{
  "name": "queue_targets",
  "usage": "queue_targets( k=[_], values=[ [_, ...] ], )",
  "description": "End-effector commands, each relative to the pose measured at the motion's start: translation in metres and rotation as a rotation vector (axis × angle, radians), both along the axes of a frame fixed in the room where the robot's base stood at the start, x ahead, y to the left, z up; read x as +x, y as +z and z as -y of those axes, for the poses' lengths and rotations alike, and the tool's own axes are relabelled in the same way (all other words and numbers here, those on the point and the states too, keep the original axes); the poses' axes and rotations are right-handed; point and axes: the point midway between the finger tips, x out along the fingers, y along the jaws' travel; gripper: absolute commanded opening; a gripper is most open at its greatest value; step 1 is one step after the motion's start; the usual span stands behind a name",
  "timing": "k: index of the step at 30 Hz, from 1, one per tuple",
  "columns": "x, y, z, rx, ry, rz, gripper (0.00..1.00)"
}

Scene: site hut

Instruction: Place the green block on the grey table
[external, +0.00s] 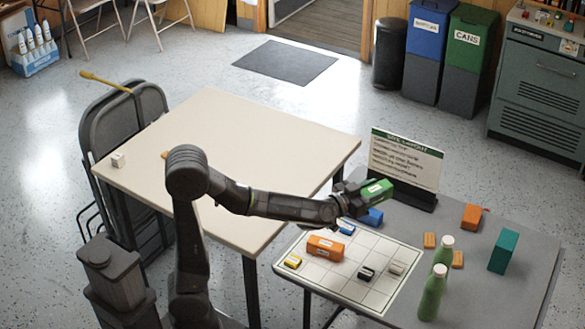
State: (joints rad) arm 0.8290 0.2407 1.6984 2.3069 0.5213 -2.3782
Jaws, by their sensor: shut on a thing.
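My gripper (365,193) is shut on a green block (380,188) with a pale label on it. It holds the block in the air, in front of the lower part of the sign. The grey table (485,295) stands at the lower right, and the block appears above its far left part. The fingertips are small and dark in this view, and part of the block is hidden by them.
A white gridded sheet (318,283) bears several small blocks. A sign (406,160) stands behind it. Two green bottles (432,294), a teal block (504,251) and orange blocks (471,217) stand on the grey table.

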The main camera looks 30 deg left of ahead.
Motion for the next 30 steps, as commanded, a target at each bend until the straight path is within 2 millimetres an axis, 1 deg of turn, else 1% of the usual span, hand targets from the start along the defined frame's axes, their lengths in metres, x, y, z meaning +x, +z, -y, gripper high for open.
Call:
queue_targets(
  k=[1, 5, 6, 8, 9, 13, 17, 18, 21, 24, 27, 30],
  values=[
    [0.013, 0.001, -0.012, 0.007, 0.047, -0.005, 0.07],
    [0.045, -0.012, -0.052, 0.008, 0.181, -0.005, 0.07],
    [0.053, -0.016, -0.066, 0.008, 0.223, -0.006, 0.07],
    [0.064, -0.021, -0.086, 0.008, 0.282, -0.004, 0.07],
    [0.071, -0.025, -0.1, 0.008, 0.32, -0.004, 0.07],
    [0.087, -0.035, -0.146, 0.007, 0.435, -0.005, 0.07],
    [0.096, -0.041, -0.192, 0.007, 0.535, -0.005, 0.07],
    [0.098, -0.043, -0.206, 0.008, 0.564, -0.004, 0.07],
    [0.099, -0.046, -0.24, 0.005, 0.627, -0.004, 0.07],
    [0.097, -0.049, -0.269, 0.005, 0.676, -0.004, 0.07],
    [0.094, -0.051, -0.292, 0.004, 0.712, -0.003, 0.07],
    [0.09, -0.053, -0.308, 0.002, 0.734, -0.002, 0.07]
  ],
)
